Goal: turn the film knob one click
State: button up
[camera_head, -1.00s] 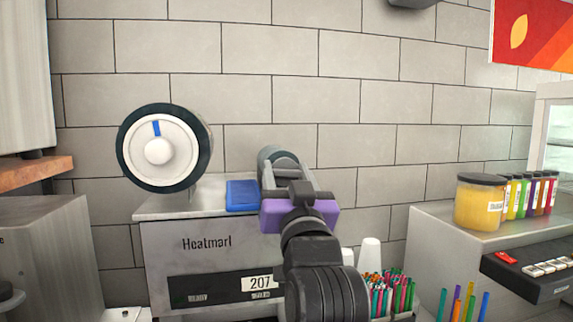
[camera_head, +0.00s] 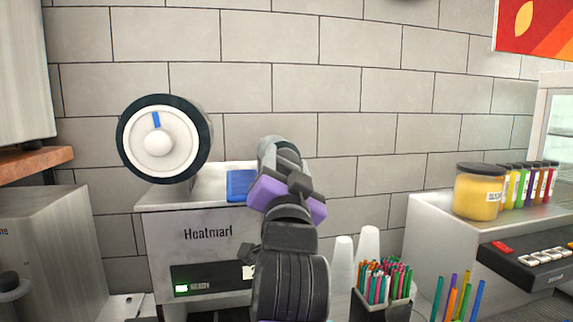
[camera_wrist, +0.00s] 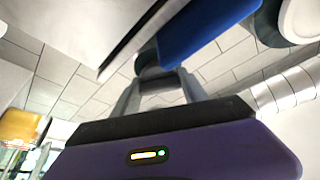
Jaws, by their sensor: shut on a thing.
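The cup sealer (camera_head: 190,222), a grey box marked "Heatmart", stands left of centre in the head view. A grey round knob (camera_wrist: 147,62) sits at its right side, mostly hidden by my gripper. My gripper (camera_head: 279,160), with a purple body, is shut on this knob and tilted, its right side lower. In the wrist view the two grey fingers of my gripper (camera_wrist: 158,83) close in on the knob from both sides. A film roll (camera_head: 204,140) with a white hub and a blue mark near the top is on the sealer's left.
A blue block (camera_head: 240,185) lies on the sealer's top beside my gripper. White cups (camera_head: 368,243) and a holder of coloured straws (camera_head: 385,300) stand right of my arm. Jars (camera_head: 478,195) are on the right counter. A tiled wall is behind.

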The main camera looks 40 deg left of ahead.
jog(key=shift+f, duration=0.15)
jog(key=o, duration=1.4)
jog(key=b+v, duration=0.2)
jog(key=v, duration=0.5)
jog(key=shift+s+d+b, duration=0.2)
jog(key=shift+s+b, duration=0.15)
jog(key=shift+b, duration=0.05)
